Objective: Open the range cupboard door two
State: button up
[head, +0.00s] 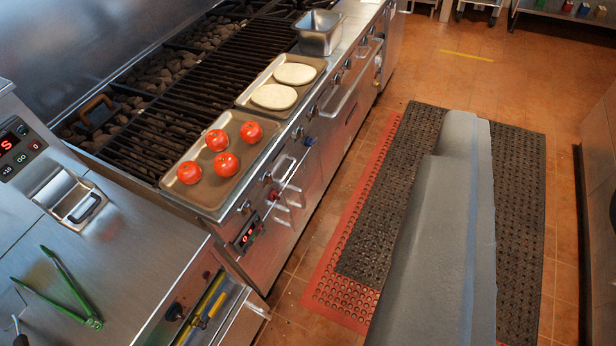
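The steel char grill range (270,240) runs diagonally from lower left to upper middle, with black grates on top. Its front is seen steeply from above. One short handle (287,174) sits near the middle, and a longer handle (352,97) sits farther back. I cannot tell which panel is cupboard door two; the lower front is strongly foreshortened, and no panel visibly stands open. A grey part of my arm fills the lower right. My gripper's fingers are not in view.
A tray (222,123) of tomatoes, a tray with two flat rounds (318,64) and a steel pan (319,33) sit along the range edge. Green tongs (70,290) lie on the left counter.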

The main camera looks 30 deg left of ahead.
aim_at(309, 188)
jog(key=u, duration=0.05)
jog(key=i, duration=1.2)
